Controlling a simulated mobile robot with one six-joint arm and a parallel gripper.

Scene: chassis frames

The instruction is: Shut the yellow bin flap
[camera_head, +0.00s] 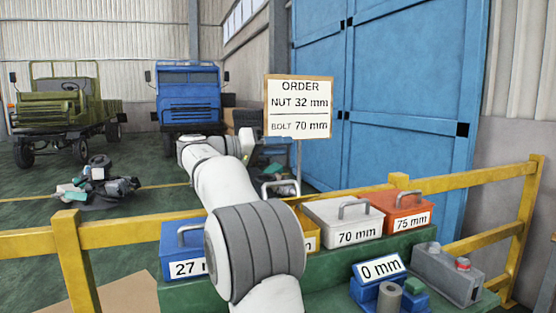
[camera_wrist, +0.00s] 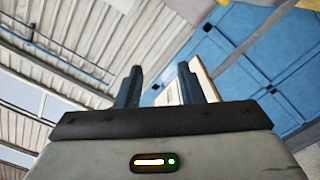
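The yellow bin (camera_head: 313,240) stands in the bin row and is mostly hidden behind my arm in the head view. Only a strip of its yellow front and the end of its label show. A grey handle (camera_head: 281,184) rises above that spot; I cannot tell how far its flap is open. My gripper (camera_wrist: 160,86) is open and empty in the wrist view, its two dark fingers apart. In the head view it is beyond and above the bins, near the order sign, touching no bin that I can see.
A blue bin (camera_head: 178,245) stands left, a white 70 mm bin (camera_head: 343,217) and an orange 75 mm bin (camera_head: 400,212) right. A 0 mm display (camera_head: 380,267) and grey box (camera_head: 447,273) are in front. A yellow railing (camera_head: 130,235) and order sign (camera_head: 298,107) stand behind.

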